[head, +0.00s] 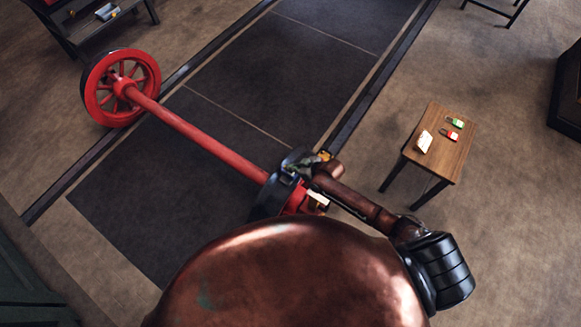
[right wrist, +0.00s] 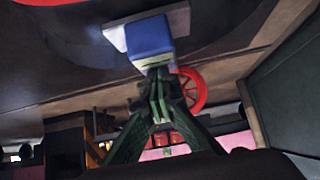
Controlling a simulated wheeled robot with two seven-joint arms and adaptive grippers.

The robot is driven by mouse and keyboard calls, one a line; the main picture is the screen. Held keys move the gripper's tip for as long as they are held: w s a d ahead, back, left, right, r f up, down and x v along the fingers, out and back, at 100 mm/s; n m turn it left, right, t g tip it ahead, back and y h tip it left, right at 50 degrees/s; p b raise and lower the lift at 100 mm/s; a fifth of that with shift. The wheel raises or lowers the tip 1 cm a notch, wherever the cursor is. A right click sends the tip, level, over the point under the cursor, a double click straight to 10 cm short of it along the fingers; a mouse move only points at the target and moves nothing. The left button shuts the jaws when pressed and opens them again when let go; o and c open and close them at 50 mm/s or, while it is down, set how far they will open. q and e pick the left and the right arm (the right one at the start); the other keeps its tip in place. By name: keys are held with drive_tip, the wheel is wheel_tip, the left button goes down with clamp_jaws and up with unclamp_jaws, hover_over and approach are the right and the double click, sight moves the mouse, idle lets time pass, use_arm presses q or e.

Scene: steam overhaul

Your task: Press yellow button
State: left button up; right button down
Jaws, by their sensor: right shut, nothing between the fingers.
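No yellow button can be made out in either view. My right gripper (head: 308,162) is at the near end of the red axle (head: 205,136) in the head view, partly covering the near wheel there. In the right wrist view the green fingers of my right gripper (right wrist: 158,76) meet at their tips and are shut and empty. A blue block (right wrist: 150,38) on a white plate (right wrist: 117,37) sits just beyond the fingertips. I cannot tell whether the tips touch it. My left gripper is not in view.
A small wooden table (head: 455,165) stands at the right, with a green item (head: 455,123), a red item (head: 449,134) and a cream card (head: 423,142). A red wheel (head: 121,87) is at the axle's far end. Dark floor panels (head: 300,70) beyond the axle are clear.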

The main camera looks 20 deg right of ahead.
drive_tip(key=shift+s+d+f, duration=0.15)
drive_tip(key=shift+s+f, duration=0.3)
drive_tip(key=shift+r+p, duration=0.2)
drive_tip(key=shift+p, duration=0.1)
drive_tip(key=r+p, duration=0.2)
drive_tip(key=r, duration=0.1)
drive_tip(key=r+p, duration=0.2)
drive_tip(key=shift+w+r, duration=0.15)
drive_tip(key=shift+w, duration=0.1)
drive_tip(key=v, duration=0.9)
drive_tip(key=shift+d+p, duration=0.1)
drive_tip(key=shift+p, duration=0.2)
